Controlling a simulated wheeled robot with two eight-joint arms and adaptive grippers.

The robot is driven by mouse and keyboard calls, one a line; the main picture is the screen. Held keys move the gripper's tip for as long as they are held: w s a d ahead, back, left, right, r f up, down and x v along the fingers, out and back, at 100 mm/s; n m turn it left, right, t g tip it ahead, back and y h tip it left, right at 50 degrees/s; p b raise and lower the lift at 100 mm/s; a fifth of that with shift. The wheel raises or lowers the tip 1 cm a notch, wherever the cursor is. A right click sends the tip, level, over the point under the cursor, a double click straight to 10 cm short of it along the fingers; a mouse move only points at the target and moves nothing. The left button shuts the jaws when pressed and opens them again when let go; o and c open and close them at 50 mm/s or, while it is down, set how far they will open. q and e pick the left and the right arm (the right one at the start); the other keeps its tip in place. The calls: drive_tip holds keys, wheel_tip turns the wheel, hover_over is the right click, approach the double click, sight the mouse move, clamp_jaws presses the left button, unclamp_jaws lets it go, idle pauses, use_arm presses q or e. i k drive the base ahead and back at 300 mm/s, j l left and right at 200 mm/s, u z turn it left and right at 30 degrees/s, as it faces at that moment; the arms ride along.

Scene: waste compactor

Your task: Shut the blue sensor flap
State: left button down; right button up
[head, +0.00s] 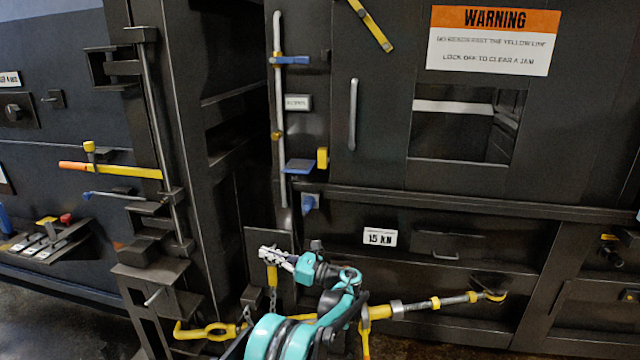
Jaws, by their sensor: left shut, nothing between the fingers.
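A blue flap (299,166), which looks like the sensor flap, juts out from the dark machine front beside the grey vertical pipe. It appears to stick out roughly level, so it looks open. A yellow block (322,157) sits at its right end. A small blue bracket (309,202) is on the machine just below it. My left gripper (268,254) is below and a little left of the flap, apart from it in the picture. Its fingers are shut and empty. My right gripper is not in view.
A grey pipe (280,110) with a blue lever (290,60) runs up left of the flap. A long yellow-and-grey bar (425,305) crosses low behind my arm. A ledge (450,203) runs right under the windowed door (385,120). A yellow-orange handle (110,170) projects at left.

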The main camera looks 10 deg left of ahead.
sight(296, 167)
drive_tip(key=i+l+z, duration=0.15)
drive_tip(key=z, duration=0.3)
drive_tip(key=i+z, duration=0.2)
drive_tip(key=z, duration=0.2)
drive_tip(key=i+l+u, duration=0.15)
drive_tip(key=i, duration=0.2)
drive_tip(key=i+u, duration=0.2)
drive_tip(key=u, duration=0.2)
drive_tip(key=i+l+u, duration=0.15)
drive_tip(key=u, duration=0.25)
drive_tip(key=i+u, duration=0.1)
drive_tip(key=i, duration=0.3)
